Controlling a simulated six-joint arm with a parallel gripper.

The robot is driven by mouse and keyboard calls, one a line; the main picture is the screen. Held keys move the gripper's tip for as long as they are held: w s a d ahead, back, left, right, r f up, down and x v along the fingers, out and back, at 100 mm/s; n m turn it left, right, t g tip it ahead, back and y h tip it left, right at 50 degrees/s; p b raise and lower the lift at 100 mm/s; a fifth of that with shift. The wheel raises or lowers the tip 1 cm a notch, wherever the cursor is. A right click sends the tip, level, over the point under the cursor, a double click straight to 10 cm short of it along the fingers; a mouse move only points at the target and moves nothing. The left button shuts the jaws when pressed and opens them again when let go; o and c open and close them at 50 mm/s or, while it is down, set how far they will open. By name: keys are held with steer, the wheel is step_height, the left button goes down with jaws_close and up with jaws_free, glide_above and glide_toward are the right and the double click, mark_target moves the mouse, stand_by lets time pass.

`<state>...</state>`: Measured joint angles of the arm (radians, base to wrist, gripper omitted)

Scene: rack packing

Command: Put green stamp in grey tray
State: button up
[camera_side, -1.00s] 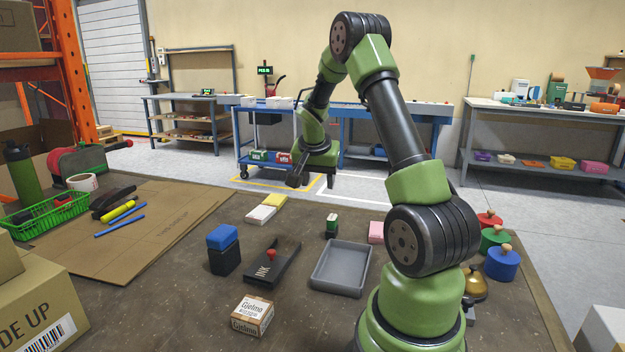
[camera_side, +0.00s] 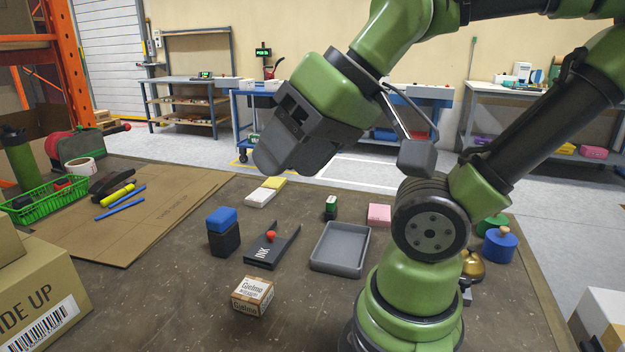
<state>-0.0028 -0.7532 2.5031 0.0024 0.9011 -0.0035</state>
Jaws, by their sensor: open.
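The grey tray (camera_side: 316,266) lies empty on the brown table, in the middle of the view. Behind it stands a small upright block (camera_side: 331,207) with green, white and black parts, which looks like a self-inking stamp. A round green piece (camera_side: 488,226) at the right edge, partly hidden by my arm, is also green; I cannot tell for sure which is the stamp.
A black INK holder (camera_side: 282,252) with a red knob and a blue-and-black block (camera_side: 223,240) are left of the tray. A small carton (camera_side: 252,296) is in front. Pink pads (camera_side: 379,214) lie behind right. A blue knobbed piece (camera_side: 499,246) and brass bell (camera_side: 473,267) are at right.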

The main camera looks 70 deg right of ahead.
steer(key=w+d+n+g+h, duration=0.2)
steer(key=w+d+n+h, duration=0.25)
steer(key=w+d, duration=0.35)
steer(key=n+g+h, duration=0.2)
steer(key=n+g, duration=0.3)
steer(key=n, duration=1.2)
glide_toward(331, 198)
steer(key=shift+n, duration=0.25)
steer(key=x, duration=0.4)
steer(key=shift+s+d+f, duration=0.15)
steer(key=shift+s+f, duration=0.1)
steer(key=shift+f, duration=0.1)
steer(key=x, duration=0.5)
steer(key=shift+w+d+f, duration=0.1)
steer(key=shift+w+f, duration=0.1)
steer(key=shift+f, duration=0.15)
